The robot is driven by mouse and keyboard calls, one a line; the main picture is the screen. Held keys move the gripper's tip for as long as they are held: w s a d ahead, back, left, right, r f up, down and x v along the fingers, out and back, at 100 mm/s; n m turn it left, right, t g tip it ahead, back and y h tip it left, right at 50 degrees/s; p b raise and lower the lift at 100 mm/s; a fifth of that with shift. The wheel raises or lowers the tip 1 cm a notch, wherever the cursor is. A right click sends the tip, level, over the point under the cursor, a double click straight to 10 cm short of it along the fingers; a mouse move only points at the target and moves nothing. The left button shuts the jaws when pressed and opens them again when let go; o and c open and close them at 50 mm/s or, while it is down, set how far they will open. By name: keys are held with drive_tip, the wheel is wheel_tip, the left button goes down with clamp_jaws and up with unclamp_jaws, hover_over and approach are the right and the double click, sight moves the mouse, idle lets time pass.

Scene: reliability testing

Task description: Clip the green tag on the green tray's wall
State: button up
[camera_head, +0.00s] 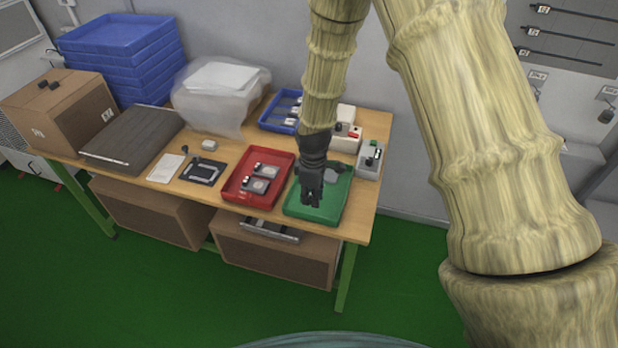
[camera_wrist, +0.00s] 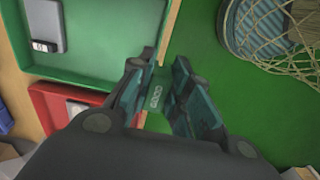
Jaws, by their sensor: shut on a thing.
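The green tray (camera_head: 328,213) lies at the front right of the table; it fills the upper left of the wrist view (camera_wrist: 96,66). My gripper (camera_head: 311,203) points down over the tray's front part in the head view. In the wrist view, its fingers (camera_wrist: 157,92) are shut on the small green tag (camera_wrist: 155,97), which has pale print. The tag shows close to a corner of the tray's wall. I cannot tell whether it touches the wall. In the head view the tag cannot be made out.
A red tray (camera_head: 232,186) with grey parts stands left of the green tray. A grey part (camera_wrist: 45,24) lies in the green tray. A blue tray (camera_head: 273,123) and grey boxes (camera_head: 370,158) stand behind.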

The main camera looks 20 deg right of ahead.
drive_tip(key=shift+w+d+r, duration=0.1)
drive_tip(key=shift+w+r, duration=0.2)
drive_tip(key=shift+r, duration=0.1)
drive_tip(key=shift+f+b, duration=1.9)
drive_tip(key=shift+f, duration=1.45)
drive_tip(key=shift+d+f+b, duration=0.1)
drive_tip(key=shift+f+b, duration=0.35)
drive_tip(key=shift+f, duration=0.55)
drive_tip(key=o, duration=1)
drive_tip(key=shift+c, duration=0.2)
drive_tip(key=shift+r, duration=0.1)
drive_tip(key=shift+s+r+p, duration=0.1)
drive_tip(key=shift+r+p, duration=2.3)
drive_tip(key=shift+r, duration=1.05)
drive_tip(key=shift+f, duration=0.1)
